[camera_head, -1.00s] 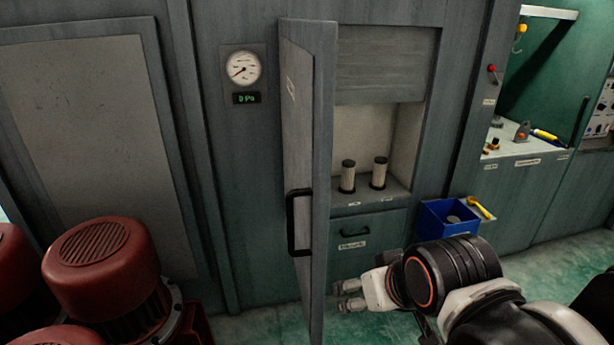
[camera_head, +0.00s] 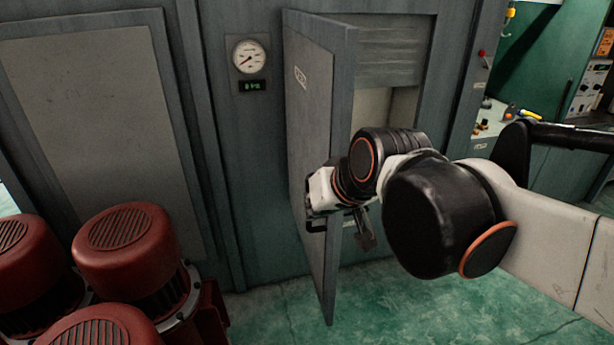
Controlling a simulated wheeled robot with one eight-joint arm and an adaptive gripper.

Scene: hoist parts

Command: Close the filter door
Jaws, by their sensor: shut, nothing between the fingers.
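The filter door (camera_head: 310,130) is a tall grey-green panel, hinged on its left side. It stands ajar, swung out from the cabinet opening (camera_head: 395,50). My gripper (camera_head: 314,212) is shut and empty. It overlaps the door's outer face near its free edge, at about the height of the handle. Only a dark bit of the handle (camera_head: 314,227) seems to show below the gripper; the rest is hidden. I cannot tell whether the fingers touch the door or handle. My arm crosses in front of the door's free edge and hides the lower part of the opening.
A gauge (camera_head: 249,56) is on the wall left of the door. A workbench recess (camera_head: 530,70) is at the right. Green floor (camera_head: 400,310) is clear below my arm.

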